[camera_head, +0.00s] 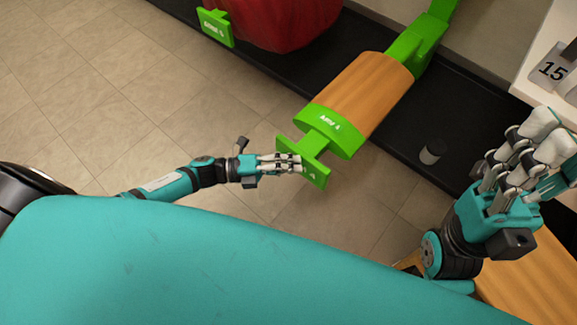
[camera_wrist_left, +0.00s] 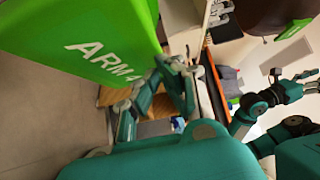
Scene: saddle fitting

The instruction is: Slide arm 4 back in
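Arm 4 (camera_head: 368,95) is a wood-covered bar with a green end cap marked "ARM 4". It sticks out from the black rail. Its green handle plate (camera_head: 315,176) stands at the near end. My left gripper (camera_head: 288,161) is at this plate, fingers straight and thumb apart. The fingertips overlap the plate in the head view; whether they touch it I cannot tell. In the left wrist view, the green "ARM 4" face (camera_wrist_left: 90,45) fills the upper left. My right gripper (camera_head: 528,150) is raised at the right, fingers apart and slightly bent, holding nothing visible.
Another green plate (camera_head: 216,27) and a red rounded object (camera_head: 280,18) are at the top left. A small dark cylinder (camera_head: 432,152) stands on the black base (camera_head: 462,110). The tiled floor at left is clear.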

